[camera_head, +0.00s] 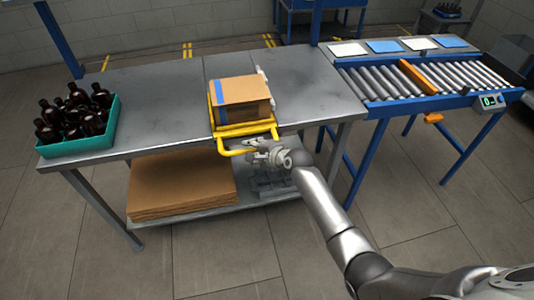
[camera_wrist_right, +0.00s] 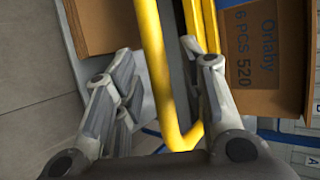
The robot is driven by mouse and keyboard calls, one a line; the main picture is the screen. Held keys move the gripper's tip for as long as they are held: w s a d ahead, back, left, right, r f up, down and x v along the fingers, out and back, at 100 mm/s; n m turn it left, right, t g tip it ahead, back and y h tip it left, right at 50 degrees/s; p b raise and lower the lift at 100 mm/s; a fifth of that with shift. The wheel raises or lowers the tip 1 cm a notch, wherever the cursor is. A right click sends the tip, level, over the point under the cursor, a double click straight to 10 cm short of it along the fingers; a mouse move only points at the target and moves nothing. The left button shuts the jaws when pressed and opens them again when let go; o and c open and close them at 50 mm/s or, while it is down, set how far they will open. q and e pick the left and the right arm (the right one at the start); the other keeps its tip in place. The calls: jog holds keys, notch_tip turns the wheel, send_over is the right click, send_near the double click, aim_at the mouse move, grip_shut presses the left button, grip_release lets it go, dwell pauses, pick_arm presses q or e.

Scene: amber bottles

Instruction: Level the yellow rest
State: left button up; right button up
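The yellow rest (camera_head: 247,130) is a bar frame at the front of the grey table, with a cardboard box (camera_head: 241,95) on it. Its looped handle (camera_head: 224,151) sticks out past the table's front edge. I cannot tell how far the rest is tilted. My right gripper (camera_head: 262,150) is at the handle's right part. In the right wrist view the fingers of that gripper (camera_wrist_right: 158,55) are apart, with the yellow bar (camera_wrist_right: 158,75) between them. The box, with printed lettering, shows behind the right finger (camera_wrist_right: 258,40). My left gripper is not in view.
A green crate (camera_head: 82,146) of amber bottles stands at the table's left end. A roller conveyor (camera_head: 385,84) with an orange bar (camera_head: 418,76) adjoins on the right. Flat cardboard (camera_head: 180,185) lies on the shelf below. The tabletop between crate and box is clear.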

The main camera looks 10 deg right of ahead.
jog(key=v, duration=1)
dwell(0.3)
jog(key=s+d+f+n+g+h, duration=0.1)
jog(key=s+d+f+n+g, duration=0.15)
jog(key=s+f, duration=0.6)
jog(key=s+d+f+n+g+h, duration=0.1)
jog(key=s+f+n, duration=0.25)
jog(key=f, duration=0.95)
jog(key=s+d+f+n+g+h, duration=0.1)
jog(key=s+f+n, duration=0.1)
jog(key=s+f, duration=0.65)
jog(key=s+d+f+n+g, duration=0.1)
jog(key=s+f+n, duration=0.2)
jog(key=s, duration=0.7)
jog(key=s+d+f+n+g+h, duration=0.1)
jog(key=s+f+n, duration=0.3)
jog(key=s+f, duration=0.4)
jog(key=s+d+f+n+g+h, duration=0.1)
jog(key=s+f+n+g, duration=0.2)
jog(key=s, duration=1)
notch_tip(320, 180, down, 3)
jog(key=shift+s+d+f, duration=0.1)
jog(key=shift+s+d, duration=0.2)
jog(key=shift+d, duration=0.1)
jog(key=shift+w, duration=0.1)
